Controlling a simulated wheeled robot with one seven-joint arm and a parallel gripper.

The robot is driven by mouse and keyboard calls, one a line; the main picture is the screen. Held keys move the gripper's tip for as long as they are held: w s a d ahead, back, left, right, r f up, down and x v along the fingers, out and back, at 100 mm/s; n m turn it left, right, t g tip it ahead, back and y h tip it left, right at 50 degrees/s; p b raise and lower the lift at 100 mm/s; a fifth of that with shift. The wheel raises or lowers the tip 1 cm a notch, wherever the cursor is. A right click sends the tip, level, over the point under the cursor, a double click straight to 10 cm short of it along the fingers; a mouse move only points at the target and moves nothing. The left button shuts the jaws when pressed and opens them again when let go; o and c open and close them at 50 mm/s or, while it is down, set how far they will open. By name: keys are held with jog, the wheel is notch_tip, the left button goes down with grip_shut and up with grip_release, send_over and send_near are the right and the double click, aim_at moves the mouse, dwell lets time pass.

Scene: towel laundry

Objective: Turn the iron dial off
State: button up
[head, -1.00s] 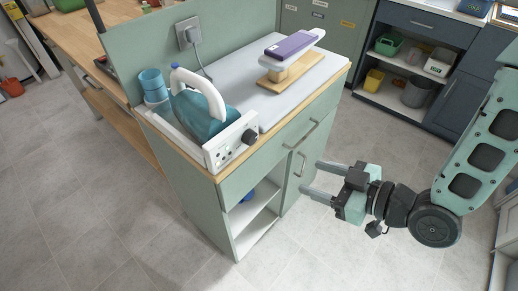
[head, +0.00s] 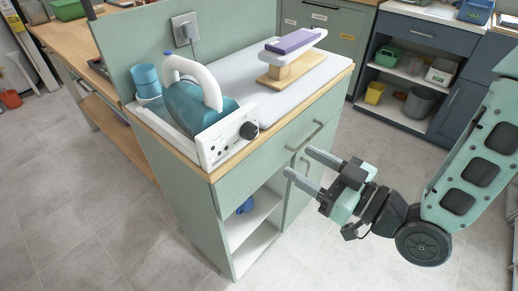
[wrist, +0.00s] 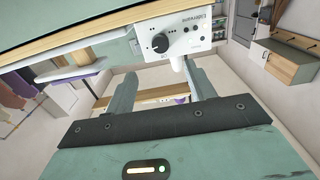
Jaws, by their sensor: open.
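The iron station has a white front panel (head: 228,138) with a black round dial (head: 249,130) at its right end. In the wrist view the panel (wrist: 180,36) and dial (wrist: 160,43) show ahead, beyond the fingertips. A teal iron (head: 193,105) with a white handle stands behind the panel. My gripper (head: 299,166) is open and empty, in front of the cabinet and to the right of and below the dial, apart from it. Its two fingers (wrist: 161,80) show with a gap between them in the wrist view.
The iron station stands on a green cabinet (head: 203,217) with a wooden top edge and open shelves. Floor around the cabinet front is clear.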

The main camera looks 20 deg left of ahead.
aim_at(253, 135)
jog(key=b+x, duration=0.6)
jog(key=x, duration=0.6)
jog(key=shift+r, duration=0.1)
jog(key=c, duration=1)
